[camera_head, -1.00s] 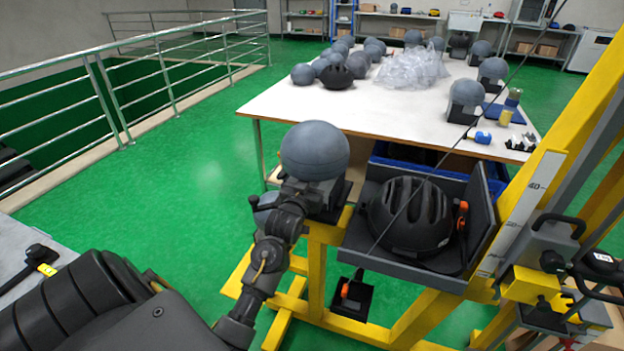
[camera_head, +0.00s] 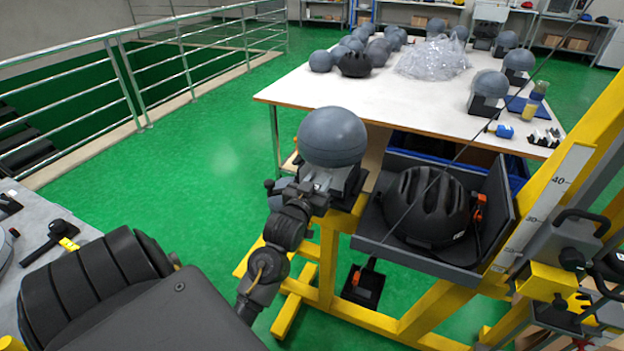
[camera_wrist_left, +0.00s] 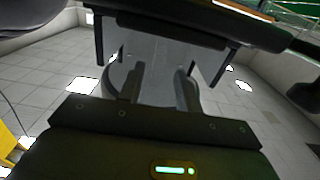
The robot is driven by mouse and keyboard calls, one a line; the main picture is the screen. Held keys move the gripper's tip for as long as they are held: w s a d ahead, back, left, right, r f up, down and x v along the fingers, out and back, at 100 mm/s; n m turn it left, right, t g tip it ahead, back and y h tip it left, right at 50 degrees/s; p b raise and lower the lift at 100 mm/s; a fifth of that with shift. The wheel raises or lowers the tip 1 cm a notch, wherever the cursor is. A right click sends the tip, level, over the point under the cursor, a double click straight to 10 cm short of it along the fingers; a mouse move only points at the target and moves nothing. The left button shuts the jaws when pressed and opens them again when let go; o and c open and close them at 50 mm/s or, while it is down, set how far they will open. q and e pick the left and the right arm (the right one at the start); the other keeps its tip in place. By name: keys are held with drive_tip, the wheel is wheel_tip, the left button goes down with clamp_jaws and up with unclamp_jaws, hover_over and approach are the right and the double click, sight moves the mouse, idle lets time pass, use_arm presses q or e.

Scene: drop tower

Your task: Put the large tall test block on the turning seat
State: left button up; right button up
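The large tall test block (camera_head: 333,137) has a big grey dome on a paler neck. It stands upright over the turning seat (camera_head: 347,192), a dark mount on a yellow frame. In the left wrist view, the block (camera_wrist_left: 155,52) shows between dark upright prongs of the seat; whether it rests fully there is hard to see. My left gripper (camera_head: 314,190) is at the near left side of the block, below the dome. In the wrist view its fingers (camera_wrist_left: 158,78) stand apart, with the wider grey block beyond them. My right gripper is out of view.
A black helmet (camera_head: 428,208) sits on a grey tray right of the seat, beside the yellow tower (camera_head: 590,130) with its scale. The white table (camera_head: 420,112) behind holds several grey blocks and clear bags. A railing (camera_head: 180,70) runs at the left; green floor lies between.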

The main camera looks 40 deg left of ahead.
use_arm(q)
drive_tip(key=v, duration=0.5)
drive_tip(key=shift+d+f, duration=0.1)
idle(0.4)
